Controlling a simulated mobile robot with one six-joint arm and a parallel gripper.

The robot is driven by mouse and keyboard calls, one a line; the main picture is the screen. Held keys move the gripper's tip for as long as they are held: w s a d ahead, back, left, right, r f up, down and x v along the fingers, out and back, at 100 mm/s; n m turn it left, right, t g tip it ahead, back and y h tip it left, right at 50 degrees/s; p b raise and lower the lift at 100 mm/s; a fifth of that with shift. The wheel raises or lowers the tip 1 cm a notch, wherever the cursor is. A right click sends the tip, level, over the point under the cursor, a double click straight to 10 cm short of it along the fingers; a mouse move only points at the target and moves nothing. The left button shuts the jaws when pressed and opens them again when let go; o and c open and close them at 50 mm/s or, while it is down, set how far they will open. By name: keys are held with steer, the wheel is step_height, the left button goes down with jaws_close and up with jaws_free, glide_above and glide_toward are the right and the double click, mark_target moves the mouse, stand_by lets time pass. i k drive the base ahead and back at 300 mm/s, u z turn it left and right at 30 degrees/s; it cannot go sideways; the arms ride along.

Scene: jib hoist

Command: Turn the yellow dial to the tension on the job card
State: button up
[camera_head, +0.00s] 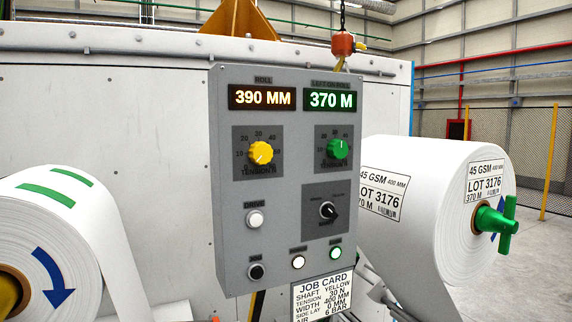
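The yellow dial (260,152) is on the left of the grey control panel (228,200), inside a dark square plate (240,171) with a printed scale and the word TENSION. I cannot tell exactly where its pointer stands. The job card (322,295) hangs at the panel's lower edge. It reads shaft yellow, tension 30 N, width 400 mm, side lay 0 mm, and air 6 bar; its lower edge is cut off. My gripper is not in view.
A green dial (337,148), a black selector (327,210), and several buttons share the panel. Displays above read 390 MM (262,97) and 370 M (330,99). White rolls stand at left (110,260) and right (440,190). The panel's front is unobstructed.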

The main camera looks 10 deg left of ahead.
mark_target(260, 153)
steer(key=z, duration=0.95)
steer(key=k, duration=1.45)
steer(key=u, duration=0.3)
steer(key=i, duration=1)
steer(key=u, duration=0.05)
